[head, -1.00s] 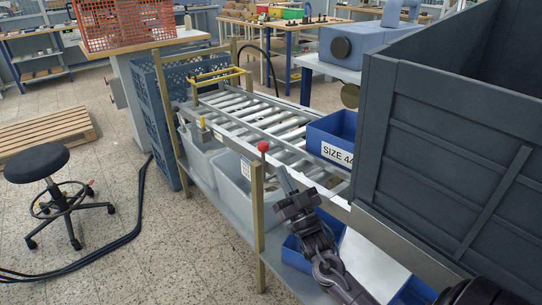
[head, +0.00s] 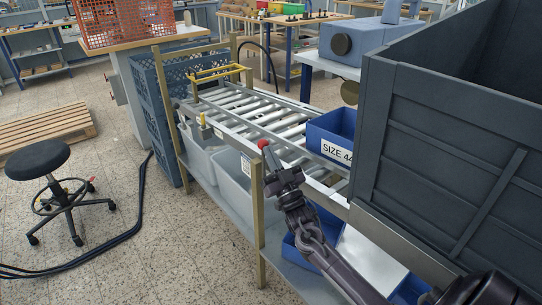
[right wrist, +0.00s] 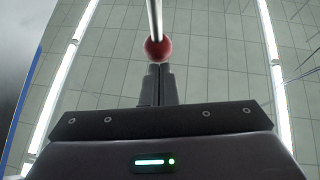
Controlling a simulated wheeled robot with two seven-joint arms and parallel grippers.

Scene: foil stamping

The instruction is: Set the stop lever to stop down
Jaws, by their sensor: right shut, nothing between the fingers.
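The stop lever's round red knob (head: 263,143) shows at the near side of the roller conveyor, just above a brass-coloured post. In the right wrist view the red knob (right wrist: 158,48) sits right at my fingertips, with a thin metal rod running up from it in the picture. My right gripper (head: 268,157) is shut and empty, reaching in from the lower right with its tips at the knob. Its closed fingers also show in the right wrist view (right wrist: 158,70). They look very close to the knob; I cannot tell whether they touch. My left gripper is not in view.
A blue bin labelled SIZE 44 (head: 333,136) stands on the rollers (head: 260,112). A large dark grey crate (head: 450,150) fills the right side. Grey bins (head: 232,170) sit under the conveyor. A black stool (head: 40,158) stands on open floor at the left.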

